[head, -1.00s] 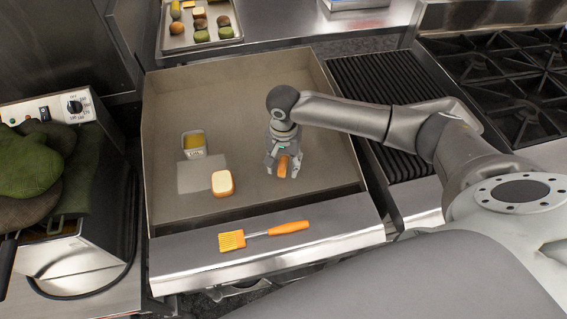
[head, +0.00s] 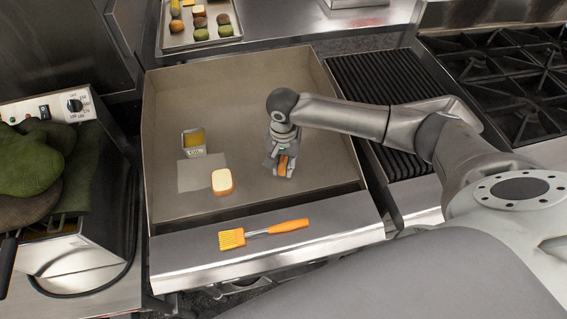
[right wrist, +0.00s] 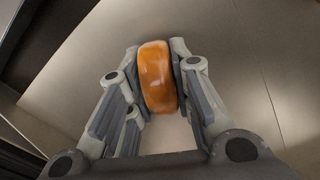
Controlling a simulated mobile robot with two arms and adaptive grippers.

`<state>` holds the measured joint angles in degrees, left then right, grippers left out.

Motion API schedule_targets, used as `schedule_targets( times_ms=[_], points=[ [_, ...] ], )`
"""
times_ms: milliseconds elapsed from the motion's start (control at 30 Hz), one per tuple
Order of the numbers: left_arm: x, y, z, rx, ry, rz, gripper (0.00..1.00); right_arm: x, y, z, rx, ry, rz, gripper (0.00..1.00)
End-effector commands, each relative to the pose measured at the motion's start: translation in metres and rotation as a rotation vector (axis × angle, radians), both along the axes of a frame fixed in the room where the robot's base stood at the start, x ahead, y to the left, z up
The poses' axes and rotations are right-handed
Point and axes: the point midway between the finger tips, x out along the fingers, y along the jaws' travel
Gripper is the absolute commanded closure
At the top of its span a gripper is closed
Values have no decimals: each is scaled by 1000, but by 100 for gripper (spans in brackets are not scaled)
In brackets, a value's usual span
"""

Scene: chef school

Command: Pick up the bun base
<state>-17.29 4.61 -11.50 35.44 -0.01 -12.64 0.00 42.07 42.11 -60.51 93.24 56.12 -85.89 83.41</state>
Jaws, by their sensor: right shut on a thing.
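The bun base (head: 282,166), a rounded orange-brown bun half, is on the right part of the flat griddle (head: 245,110). My right gripper (head: 281,168) points down over it and is shut on it. In the right wrist view the bun base (right wrist: 155,77) is on edge between the two fingers of my right gripper (right wrist: 157,80), and its glossy crust shows. I cannot tell whether it touches the griddle. Another bun half (head: 222,181), pale cut face up, lies to the left on the griddle. My left gripper is not in view.
A small metal container (head: 194,141) with yellow contents stands on the griddle at left. An orange brush (head: 264,233) lies on the front ledge. A tray (head: 174,42) of food stands behind. A ribbed grill (head: 375,85) adjoins at right.

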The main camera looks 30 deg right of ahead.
Motion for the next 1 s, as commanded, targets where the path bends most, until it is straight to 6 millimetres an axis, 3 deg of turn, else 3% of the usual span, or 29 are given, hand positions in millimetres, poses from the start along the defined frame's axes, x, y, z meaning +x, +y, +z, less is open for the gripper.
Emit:
schedule_targets(
  times_ms=[167,333,767,1000],
  points=[
    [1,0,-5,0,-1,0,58,1,0,9,2,-3,0,98],
    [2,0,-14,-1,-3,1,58,-1,-1,32,1,-3,0,98],
    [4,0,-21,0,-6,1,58,-51,-10,91,-1,-3,1,98],
    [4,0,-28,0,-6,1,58,-89,-17,106,-1,0,1,98]
  ],
)
